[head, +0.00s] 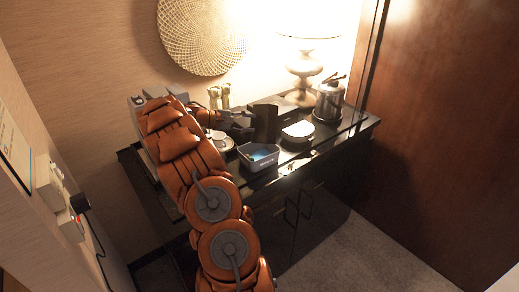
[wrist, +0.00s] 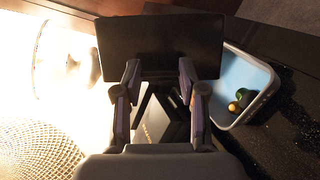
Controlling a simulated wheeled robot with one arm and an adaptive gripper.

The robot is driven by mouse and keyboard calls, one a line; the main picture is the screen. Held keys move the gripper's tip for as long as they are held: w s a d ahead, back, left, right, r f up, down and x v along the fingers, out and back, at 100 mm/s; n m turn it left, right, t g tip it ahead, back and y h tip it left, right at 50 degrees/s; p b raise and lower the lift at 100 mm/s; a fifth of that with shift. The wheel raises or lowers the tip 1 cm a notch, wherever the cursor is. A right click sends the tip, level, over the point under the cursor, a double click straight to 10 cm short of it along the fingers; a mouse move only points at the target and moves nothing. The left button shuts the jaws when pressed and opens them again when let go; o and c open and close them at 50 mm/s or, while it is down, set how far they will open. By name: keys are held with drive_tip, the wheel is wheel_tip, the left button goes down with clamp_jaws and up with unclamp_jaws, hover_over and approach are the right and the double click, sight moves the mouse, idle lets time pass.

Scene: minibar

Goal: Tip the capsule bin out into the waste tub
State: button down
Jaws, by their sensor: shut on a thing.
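The black capsule bin (head: 266,120) is in my gripper (head: 249,124), above the dark counter and just behind the waste tub. In the wrist view the bin (wrist: 160,45) is a broad black face at the fingertips of my gripper (wrist: 158,75). I cannot see inside the bin. The waste tub (head: 260,164) is an open grey-blue box near the counter's front edge. In the wrist view the tub (wrist: 236,120) is to the right of the bin, with a few small green and yellowish-brown pieces inside.
A white-topped round container (head: 298,131) stands right of the tub. A metal ice bucket (head: 329,101) and a lit lamp (head: 304,68) stand farther right and back. A cup on a saucer (head: 219,141) is left of the tub. Two small bottles (head: 219,97) stand by the wall.

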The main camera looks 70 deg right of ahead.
drive_tip(key=shift+w+d+f+n+g, duration=0.1)
drive_tip(key=shift+w+n+g, duration=0.15)
drive_tip(key=shift+w, duration=0.1)
drive_tip(key=shift+w+d+f+n+g, duration=0.1)
drive_tip(key=shift+w+n+g, duration=0.05)
drive_tip(key=shift+w+g, duration=0.15)
idle(0.5)
drive_tip(key=shift+s+a+r+m+t, duration=0.2)
drive_tip(key=shift+s+m+t, duration=0.2)
drive_tip(key=shift+s, duration=0.15)
drive_tip(key=shift+s+a+r+m+t, duration=0.1)
drive_tip(key=shift+s+a+m+t, duration=0.1)
drive_tip(key=shift+s+m+t, duration=0.25)
drive_tip(key=shift+s+a+t+b, duration=0.1)
drive_tip(key=shift+s+t+b, duration=0.2)
drive_tip(key=shift+s+b, duration=0.15)
